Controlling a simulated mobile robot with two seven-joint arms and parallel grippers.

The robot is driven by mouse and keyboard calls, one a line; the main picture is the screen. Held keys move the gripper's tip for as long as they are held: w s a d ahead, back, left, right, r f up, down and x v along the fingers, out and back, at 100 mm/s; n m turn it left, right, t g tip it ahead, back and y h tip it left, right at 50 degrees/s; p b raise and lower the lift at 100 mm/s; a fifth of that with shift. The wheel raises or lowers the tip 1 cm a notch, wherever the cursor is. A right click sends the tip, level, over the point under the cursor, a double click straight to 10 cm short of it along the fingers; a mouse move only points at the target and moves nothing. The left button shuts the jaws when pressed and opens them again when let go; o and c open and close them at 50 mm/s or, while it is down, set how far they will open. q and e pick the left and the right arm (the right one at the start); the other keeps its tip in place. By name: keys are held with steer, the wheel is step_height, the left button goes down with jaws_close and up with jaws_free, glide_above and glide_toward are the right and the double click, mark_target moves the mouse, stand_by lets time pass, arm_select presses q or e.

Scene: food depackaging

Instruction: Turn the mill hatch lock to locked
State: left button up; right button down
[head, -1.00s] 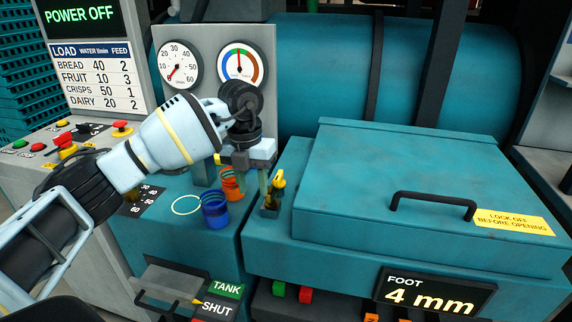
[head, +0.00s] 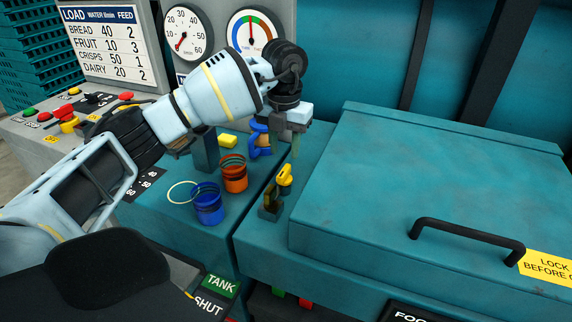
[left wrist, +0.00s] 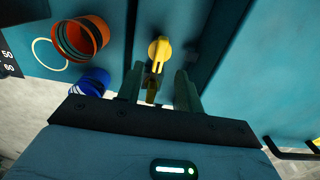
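The mill hatch lock (head: 284,178) is a small yellow knob on a dark brass-like base, on the teal ledge left of the closed hatch lid (head: 420,190). The left wrist view shows the yellow knob (left wrist: 159,49) ahead of the fingers. My left gripper (head: 297,148) hangs just above and behind the lock in the head view. In the wrist view its two fingers (left wrist: 158,88) stand apart, one on each side of the line to the knob, with nothing clearly gripped. I cannot tell the lock's turn position. My right gripper is not in view.
Blue (head: 209,205) and orange (head: 235,174) ring-like cups stand on the teal ledge left of the lock. A black handle (head: 465,238) and a yellow warning label (head: 548,266) are on the lid. A panel with gauges (head: 186,32) rises behind my arm.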

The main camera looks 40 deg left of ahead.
mark_target(285, 169)
arm_select(q)
step_height(285, 169, down, 6)
steer(key=shift+w+f, duration=0.1)
steer(key=shift+f, duration=0.15)
steer(key=shift+c, duration=0.5)
jaws_close()
